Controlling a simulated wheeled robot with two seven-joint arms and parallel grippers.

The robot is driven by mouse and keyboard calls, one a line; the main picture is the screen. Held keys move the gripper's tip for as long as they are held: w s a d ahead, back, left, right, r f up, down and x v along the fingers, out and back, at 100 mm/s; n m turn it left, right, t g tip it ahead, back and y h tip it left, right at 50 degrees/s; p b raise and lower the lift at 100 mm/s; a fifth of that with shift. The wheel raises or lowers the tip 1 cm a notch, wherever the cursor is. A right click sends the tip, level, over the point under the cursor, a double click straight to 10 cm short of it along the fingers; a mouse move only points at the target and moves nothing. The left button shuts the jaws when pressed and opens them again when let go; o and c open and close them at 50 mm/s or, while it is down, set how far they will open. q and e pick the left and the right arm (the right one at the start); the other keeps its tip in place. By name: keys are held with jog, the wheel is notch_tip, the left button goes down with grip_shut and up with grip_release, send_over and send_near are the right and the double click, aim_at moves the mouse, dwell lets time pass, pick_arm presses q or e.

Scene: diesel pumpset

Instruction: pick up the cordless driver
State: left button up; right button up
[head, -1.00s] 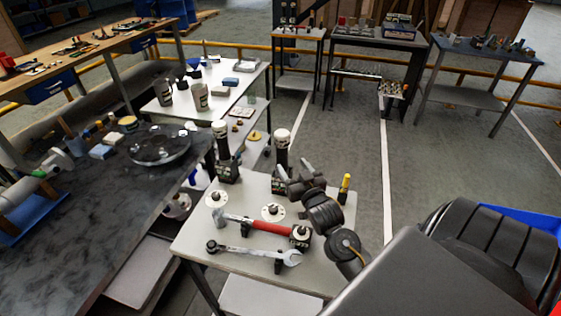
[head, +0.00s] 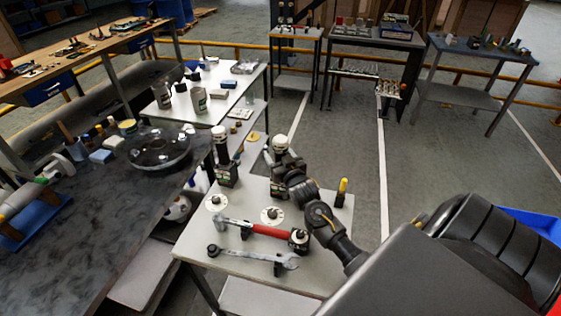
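Two dark upright tools with pale round tops and boxy bases stand on the small grey table (head: 210,262). They look like cordless drivers, but I cannot be sure. The left one (head: 222,152) stands clear. The right one (head: 279,142) is partly hidden behind my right gripper (head: 281,160), with its pale top and part of its base showing. My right arm reaches in from the lower right. The gripper is at the right tool's upper body. Whether its fingers touch or have closed on it is hidden. My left gripper is not in view.
A red-handled hammer (head: 262,230), a wrench (head: 250,256), two round flanges and a yellow-topped tool (head: 342,189) share the small table. A dark workbench (head: 85,235) with a glass-like dish (head: 160,148) stands left. Open floor lies behind and right.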

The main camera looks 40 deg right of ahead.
jog(key=shift+w, duration=0.2)
grip_shut()
jog(key=shift+d, duration=0.1)
jog(key=shift+r, duration=0.15)
notch_tip(320, 180, up, 18)
jog(key=shift+f+b, duration=0.1)
jog(key=shift+b, duration=1.15)
